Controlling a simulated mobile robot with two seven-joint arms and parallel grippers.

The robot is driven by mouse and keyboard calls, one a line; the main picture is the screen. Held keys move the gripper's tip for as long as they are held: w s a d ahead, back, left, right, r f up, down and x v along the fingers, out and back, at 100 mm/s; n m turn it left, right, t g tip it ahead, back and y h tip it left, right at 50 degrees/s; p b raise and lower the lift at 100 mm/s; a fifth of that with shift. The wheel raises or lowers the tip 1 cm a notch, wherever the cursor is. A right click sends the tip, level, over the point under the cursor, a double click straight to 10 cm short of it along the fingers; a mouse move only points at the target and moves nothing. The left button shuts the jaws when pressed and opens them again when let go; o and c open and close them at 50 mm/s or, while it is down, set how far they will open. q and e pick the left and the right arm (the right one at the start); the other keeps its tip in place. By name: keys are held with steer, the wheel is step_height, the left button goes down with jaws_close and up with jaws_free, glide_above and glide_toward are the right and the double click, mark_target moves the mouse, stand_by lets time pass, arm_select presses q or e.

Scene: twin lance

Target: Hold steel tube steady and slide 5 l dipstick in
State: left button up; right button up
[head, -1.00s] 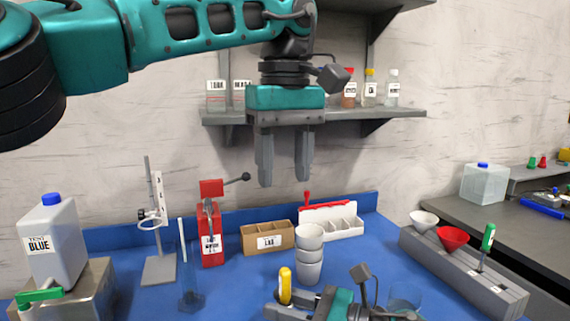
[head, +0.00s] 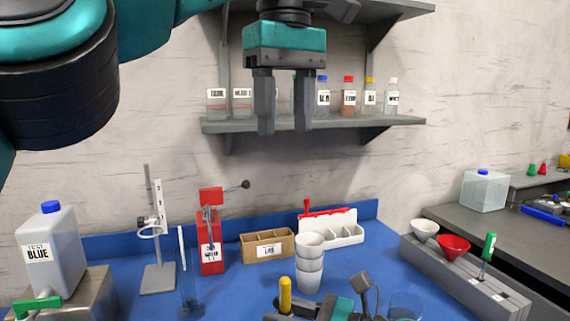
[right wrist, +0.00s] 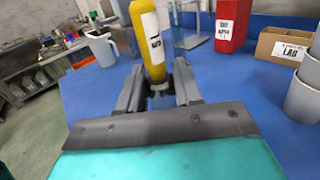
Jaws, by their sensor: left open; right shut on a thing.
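My left gripper (head: 284,128) is open and empty, high in front of the wall shelf, with its fingers pointing down. My right gripper (head: 287,312) is low at the bottom edge of the head view, shut on a yellow-handled piece (head: 285,292) that I take to be the 5 l dipstick. In the right wrist view the same yellow handle (right wrist: 146,35) stands upright between the fingers, with a white label that seems to read 5. Its lower part is hidden by the gripper. I cannot make out a steel tube with certainty in either view.
A grey rack (head: 465,277) with funnels and a green-handled stick is at right.

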steer(key=o, duration=1.2)
